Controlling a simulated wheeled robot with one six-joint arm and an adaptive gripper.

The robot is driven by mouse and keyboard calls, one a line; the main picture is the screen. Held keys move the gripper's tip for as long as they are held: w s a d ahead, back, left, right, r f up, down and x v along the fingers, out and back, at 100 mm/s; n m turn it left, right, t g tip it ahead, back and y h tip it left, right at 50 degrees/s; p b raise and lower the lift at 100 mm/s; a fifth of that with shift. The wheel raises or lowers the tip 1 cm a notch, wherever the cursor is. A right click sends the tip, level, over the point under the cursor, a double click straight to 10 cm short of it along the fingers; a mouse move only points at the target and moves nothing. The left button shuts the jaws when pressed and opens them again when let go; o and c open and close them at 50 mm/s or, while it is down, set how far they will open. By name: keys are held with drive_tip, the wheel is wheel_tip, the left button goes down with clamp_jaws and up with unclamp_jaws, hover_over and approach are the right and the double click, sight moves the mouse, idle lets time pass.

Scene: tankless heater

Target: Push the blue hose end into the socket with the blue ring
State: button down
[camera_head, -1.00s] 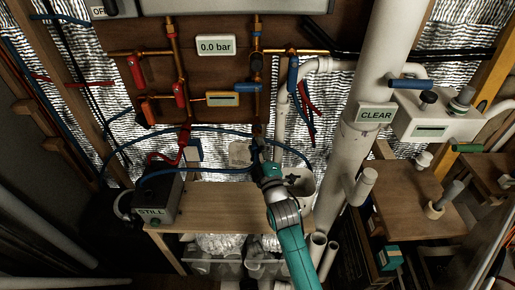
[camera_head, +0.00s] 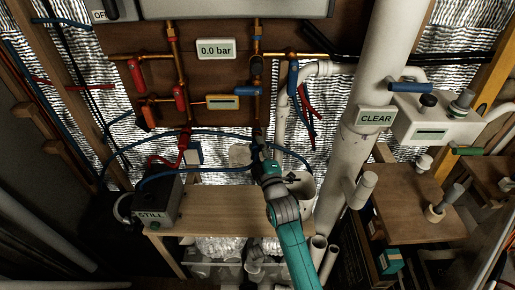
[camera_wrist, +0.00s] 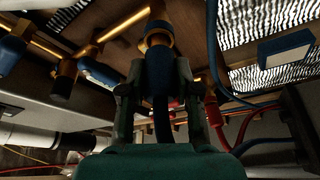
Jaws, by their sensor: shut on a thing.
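My gripper (camera_wrist: 159,90) is shut on the blue hose end (camera_wrist: 160,72), which stands upright between the fingers in the wrist view. The copper socket (camera_wrist: 157,42) with a dark blue ring (camera_wrist: 156,26) is straight above the hose end and in line with it. The two appear to meet; I cannot tell how deep the end sits. In the head view my gripper (camera_head: 258,145) is below the right copper pipe (camera_head: 257,100), and it hides the joint. The blue hose (camera_head: 195,171) loops left from it.
A grey box marked STILL (camera_head: 156,203) stands at the left of the wooden bench (camera_head: 215,208). A red hose (camera_head: 172,160) hangs to the left. A white bucket (camera_head: 301,188) and a thick white pipe (camera_head: 345,150) are close on the right. A gauge (camera_head: 216,49) reads 0.0 bar.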

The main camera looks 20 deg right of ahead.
drive_tip(key=shift+w+d, duration=0.2)
drive_tip(key=shift+w, duration=0.5)
drive_tip(key=c, duration=0.7)
unclamp_jaws()
drive_tip(key=shift+c, duration=0.2)
drive_tip(key=s+f, duration=0.2)
drive_tip(key=s, duration=0.9)
drive_tip(key=shift+s, duration=0.4)
